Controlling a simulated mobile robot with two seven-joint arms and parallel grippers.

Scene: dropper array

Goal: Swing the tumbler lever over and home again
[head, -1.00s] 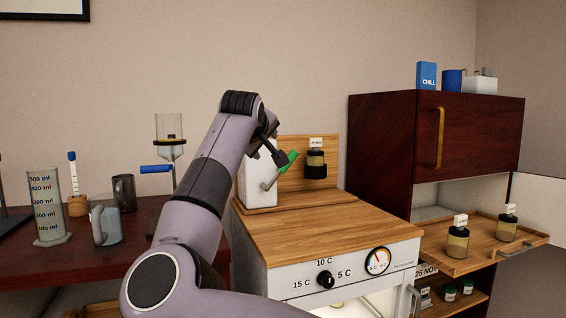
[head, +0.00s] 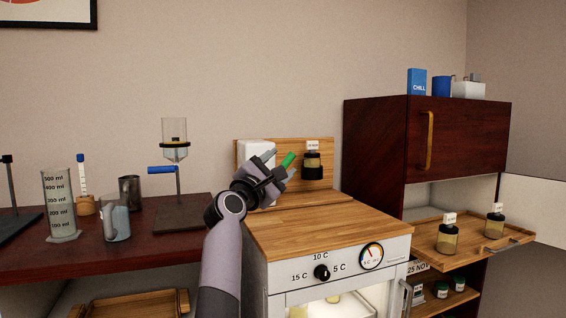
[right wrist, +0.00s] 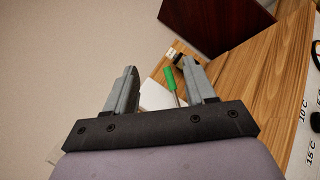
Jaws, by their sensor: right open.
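The tumbler lever has a green grip (head: 287,160) and juts up and right from a white housing (head: 256,150) on the wooden stand. My right gripper (head: 279,164) is open beside the lever, just left of the green grip in the head view. In the right wrist view the green grip (right wrist: 169,78) and its metal rod lie between the two spread fingers, nearer the right finger. I cannot tell whether a finger touches it. The white housing also shows in the wrist view (right wrist: 154,95), partly hidden by the fingers. My left gripper is not in view.
A jar (head: 312,166) hangs on the wooden backboard right of the lever. The wooden top (head: 320,232) in front is clear. A funnel stand (head: 178,180) and glassware stand left. A dark cabinet (head: 380,150) with a pulled-out tray (head: 480,257) stands right.

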